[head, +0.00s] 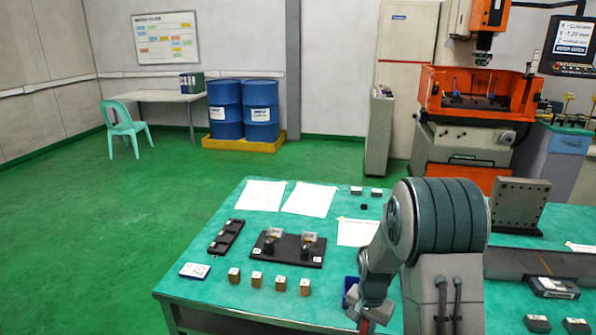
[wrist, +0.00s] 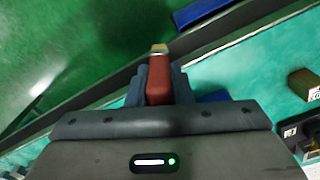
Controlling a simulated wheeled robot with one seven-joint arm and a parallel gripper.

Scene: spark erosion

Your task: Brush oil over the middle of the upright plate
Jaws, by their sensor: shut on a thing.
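The upright plate (head: 517,203) is a dark grey plate with rows of small holes. It stands on a base at the right of the table, with its lower left partly behind my arm. My gripper (head: 368,314) is low at the table's front edge, well left of the plate. In the wrist view my gripper (wrist: 158,92) is shut on the brush (wrist: 159,70). The brush has a red handle, a metal band and a short tan tip, pointing away from my gripper. A blue container (head: 350,286) stands beside my gripper, mostly hidden; its contents are not visible.
The green-topped table (head: 215,290) carries several brass blocks (head: 256,279), a black fixture (head: 270,258), a black tray (head: 226,237) and paper sheets (head: 310,199). A grey handheld box (head: 553,287) lies at the right. Open green floor lies left of the table.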

